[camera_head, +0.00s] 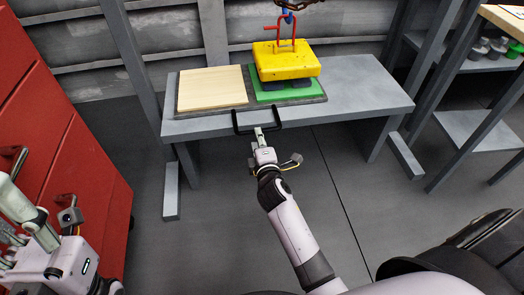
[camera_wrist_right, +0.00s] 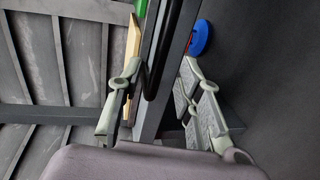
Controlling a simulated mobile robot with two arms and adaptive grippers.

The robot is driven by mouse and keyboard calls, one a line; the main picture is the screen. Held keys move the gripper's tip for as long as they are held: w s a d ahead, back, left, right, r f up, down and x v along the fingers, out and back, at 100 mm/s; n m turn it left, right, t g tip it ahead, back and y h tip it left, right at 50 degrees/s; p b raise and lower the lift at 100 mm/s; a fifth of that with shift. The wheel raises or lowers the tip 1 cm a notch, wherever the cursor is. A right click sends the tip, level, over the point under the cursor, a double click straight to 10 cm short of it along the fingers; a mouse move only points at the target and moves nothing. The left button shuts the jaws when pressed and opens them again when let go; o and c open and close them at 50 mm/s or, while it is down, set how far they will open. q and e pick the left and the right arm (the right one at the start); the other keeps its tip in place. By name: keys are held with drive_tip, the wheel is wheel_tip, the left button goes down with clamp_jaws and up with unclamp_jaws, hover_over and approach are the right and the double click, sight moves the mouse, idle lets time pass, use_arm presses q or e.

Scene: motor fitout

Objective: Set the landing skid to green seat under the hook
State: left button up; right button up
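The yellow landing skid (camera_head: 286,62) has a red bail (camera_head: 287,38) on top and dark feet below. It is at the green seat (camera_head: 311,89); I cannot tell whether its feet touch. The blue hook (camera_head: 288,17) on a chain is at the bail's top. The green seat and a pale wooden seat (camera_head: 211,87) share a dark tray with a black front handle (camera_head: 258,130). My right gripper (camera_head: 259,136) is at this handle. In the right wrist view, the handle bar (camera_wrist_right: 158,60) lies between its parted fingers (camera_wrist_right: 160,98). My left gripper (camera_head: 25,215) is at lower left, its fingertips unclear.
The tray is on a grey table (camera_head: 370,88). A red cabinet (camera_head: 50,120) stands at left, close to my left gripper. A grey shelf unit (camera_head: 480,130) with small parts stands at right. The floor before the table is open. A blue disc (camera_wrist_right: 201,38) shows in the wrist view.

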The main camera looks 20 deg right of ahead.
drive_tip(key=v, duration=0.7)
drive_tip(key=shift+w+a+r, duration=0.1)
